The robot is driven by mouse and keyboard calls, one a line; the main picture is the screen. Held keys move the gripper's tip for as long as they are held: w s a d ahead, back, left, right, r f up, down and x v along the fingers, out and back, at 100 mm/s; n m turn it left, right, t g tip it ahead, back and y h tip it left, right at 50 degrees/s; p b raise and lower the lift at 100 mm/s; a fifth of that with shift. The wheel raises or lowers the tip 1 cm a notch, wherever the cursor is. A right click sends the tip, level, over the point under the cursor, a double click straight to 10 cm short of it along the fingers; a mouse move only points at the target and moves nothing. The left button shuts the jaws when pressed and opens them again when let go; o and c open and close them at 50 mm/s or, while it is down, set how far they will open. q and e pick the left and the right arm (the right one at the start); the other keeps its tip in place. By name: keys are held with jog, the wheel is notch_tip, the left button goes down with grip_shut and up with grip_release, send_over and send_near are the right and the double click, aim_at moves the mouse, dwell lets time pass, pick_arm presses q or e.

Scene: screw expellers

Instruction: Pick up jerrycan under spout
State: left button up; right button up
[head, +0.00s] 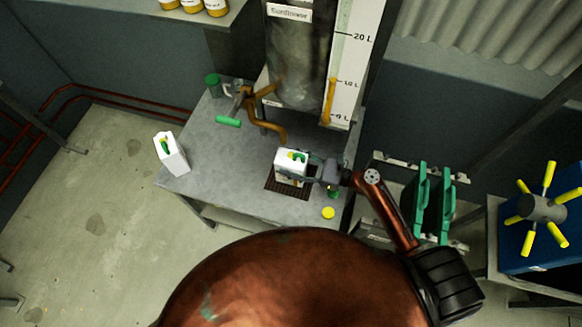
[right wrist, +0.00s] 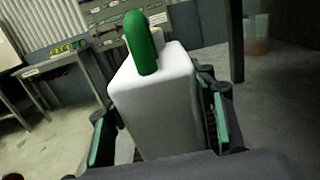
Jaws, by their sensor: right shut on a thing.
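A white jerrycan (head: 290,168) with a green handle stands upright on the dark grate (head: 287,189) of the grey table, close to the brown spout (head: 279,132) of the tank. My right gripper (head: 314,170) reaches it from the right and is shut on it. In the right wrist view the jerrycan (right wrist: 155,105) fills the middle, between the two green-padded fingers (right wrist: 160,130). I cannot tell whether its base is clear of the grate. My left gripper is not in view.
Another white jerrycan (head: 171,153) stands at the table's left edge. A yellow cap (head: 328,213) lies on the table near the front right. Green panels (head: 432,200) stand to the right.

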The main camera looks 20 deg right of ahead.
grip_shut()
jog(key=shift+r, duration=0.15)
jog(key=shift+r, duration=0.1)
